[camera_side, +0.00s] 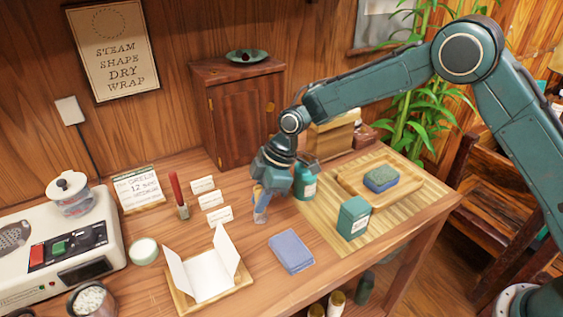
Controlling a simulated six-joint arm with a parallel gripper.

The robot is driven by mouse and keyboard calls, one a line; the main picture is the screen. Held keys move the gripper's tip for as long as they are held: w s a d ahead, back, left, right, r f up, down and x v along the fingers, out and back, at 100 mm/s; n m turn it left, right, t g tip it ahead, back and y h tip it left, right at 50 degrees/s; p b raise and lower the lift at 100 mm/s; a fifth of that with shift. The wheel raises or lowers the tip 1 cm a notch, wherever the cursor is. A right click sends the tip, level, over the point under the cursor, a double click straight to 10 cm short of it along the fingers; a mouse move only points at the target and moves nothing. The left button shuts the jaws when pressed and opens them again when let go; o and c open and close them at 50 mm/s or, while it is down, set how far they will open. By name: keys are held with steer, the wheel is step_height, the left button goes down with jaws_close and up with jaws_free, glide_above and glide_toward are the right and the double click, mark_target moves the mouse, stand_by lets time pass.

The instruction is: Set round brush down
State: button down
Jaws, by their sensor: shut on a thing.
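My gripper (263,190) points down over the middle of the table, left of the mat. It is shut on the round brush (260,214), a small pale blue-grey thing with a bit of orange near the jaws. The brush hangs below the jaws, close to the wooden tabletop (335,273). I cannot tell whether its lower end touches the wood. Its upper part is hidden by the jaws.
A teal bottle (304,181) stands close to the right of my gripper. A folded blue cloth (291,251), white cards (219,215) and a red-handled tool (176,190) are nearby.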

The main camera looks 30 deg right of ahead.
steer(key=c, duration=1.3)
jaws_free()
steer(key=shift+f, duration=0.1)
steer(key=v, duration=1.2)
steer(key=shift+d, duration=0.1)
